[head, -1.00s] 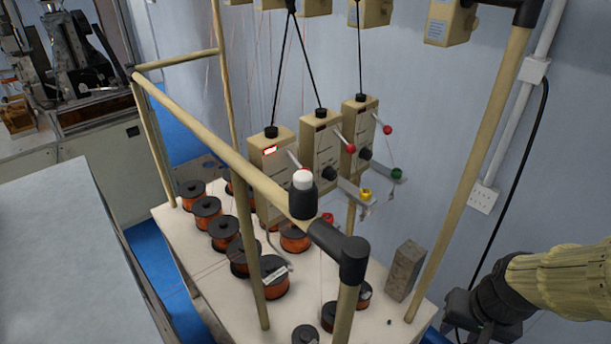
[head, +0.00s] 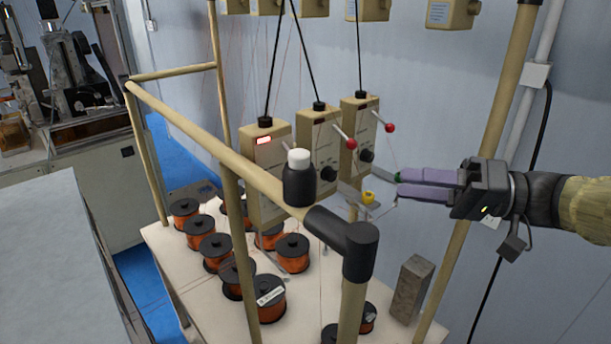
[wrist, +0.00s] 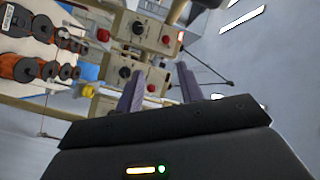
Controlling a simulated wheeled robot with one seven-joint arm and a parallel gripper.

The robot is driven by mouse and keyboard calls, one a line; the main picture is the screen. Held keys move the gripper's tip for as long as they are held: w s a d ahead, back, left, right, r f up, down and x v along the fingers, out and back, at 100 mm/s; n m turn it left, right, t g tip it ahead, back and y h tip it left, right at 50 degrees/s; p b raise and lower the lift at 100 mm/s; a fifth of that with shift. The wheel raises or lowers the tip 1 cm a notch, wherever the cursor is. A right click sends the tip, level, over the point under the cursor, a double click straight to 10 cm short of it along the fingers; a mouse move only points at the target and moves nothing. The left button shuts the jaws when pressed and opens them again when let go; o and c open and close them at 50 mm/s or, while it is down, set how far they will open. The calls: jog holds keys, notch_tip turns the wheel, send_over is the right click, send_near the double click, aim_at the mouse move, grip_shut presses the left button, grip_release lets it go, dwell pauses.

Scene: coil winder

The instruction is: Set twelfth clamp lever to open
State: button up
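Three beige tension boxes stand in a row: a near one (head: 262,155), a middle one (head: 326,147) and a far one (head: 358,125). Red-knobbed levers stick out from the middle box (head: 351,143) and the far box (head: 389,127). The near box's lever is mostly hidden behind the frame rail. I cannot tell which lever is the twelfth.
A tube frame with a rail (head: 190,125) and a black corner joint (head: 361,250) stands in front of the boxes. Orange wire spools (head: 292,253) cover the white table. A grey block (head: 409,288) stands at the right. A wall is behind.

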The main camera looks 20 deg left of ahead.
aim_at(307, 165)
jog(key=shift+s+a+r, duration=0.1)
jog(key=shift+r, duration=0.35)
jog(key=a+p, duration=0.2)
jog(key=a, duration=0.3)
jog(key=s+a+p, duration=0.1)
jog(key=a+p, duration=0.1)
jog(key=a, duration=0.4)
jog(key=s+a+p, duration=0.1)
jog(key=a+p, duration=0.1)
jog(key=a, duration=0.3)
jog(key=shift+a, duration=0.15)
jog(key=shift+a+p, duration=0.3)
jog(key=shift+a, duration=0.15)
jog(key=shift+c, duration=0.2)
